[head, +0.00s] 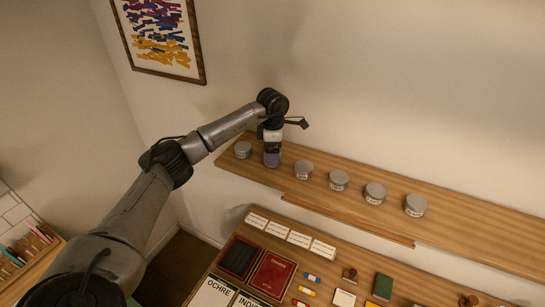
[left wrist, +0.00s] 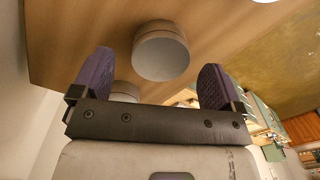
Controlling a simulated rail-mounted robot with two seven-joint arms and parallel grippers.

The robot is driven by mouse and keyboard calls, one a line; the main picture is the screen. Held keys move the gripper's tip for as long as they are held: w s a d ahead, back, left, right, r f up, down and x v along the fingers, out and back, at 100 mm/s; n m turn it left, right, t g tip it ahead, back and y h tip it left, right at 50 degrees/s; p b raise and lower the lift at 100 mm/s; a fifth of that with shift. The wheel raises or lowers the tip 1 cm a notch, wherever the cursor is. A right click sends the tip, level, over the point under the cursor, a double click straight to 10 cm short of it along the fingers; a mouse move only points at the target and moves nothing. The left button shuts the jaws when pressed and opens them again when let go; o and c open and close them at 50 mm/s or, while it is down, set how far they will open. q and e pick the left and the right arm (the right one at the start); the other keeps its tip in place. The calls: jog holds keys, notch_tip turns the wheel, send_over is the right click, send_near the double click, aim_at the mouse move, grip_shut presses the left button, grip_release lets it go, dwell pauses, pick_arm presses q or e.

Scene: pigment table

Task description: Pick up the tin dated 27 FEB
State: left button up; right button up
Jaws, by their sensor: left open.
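Several round grey tins with small pale labels stand in a row on the wooden wall shelf (head: 470,234). One tin (head: 243,149) is left of my left gripper (head: 272,162); others (head: 303,170), (head: 339,180), (head: 375,193), (head: 415,205) stand to its right. The label dates are too small to read, so I cannot tell which is 27 FEB. My left gripper is open, at the shelf's left part. In the left wrist view a tin (left wrist: 161,52) shows beyond the gap between the purple fingers (left wrist: 155,82), and another tin (left wrist: 124,90) is partly hidden by the gripper. My right gripper is not in view.
A lower table holds white cards (head: 290,236), a red book (head: 272,275), small paint tubes (head: 312,278), a stamp (head: 349,274) and a green block (head: 382,287). A framed picture (head: 160,35) hangs on the wall behind. The shelf's right end is bare.

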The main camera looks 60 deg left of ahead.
pick_arm(q)
jog(key=shift+f, duration=1.25)
jog(key=shift+c, duration=0.4)
jog(key=c, duration=0.9)
jog(key=shift+c, duration=0.2)
jog(key=shift+r, duration=0.15)
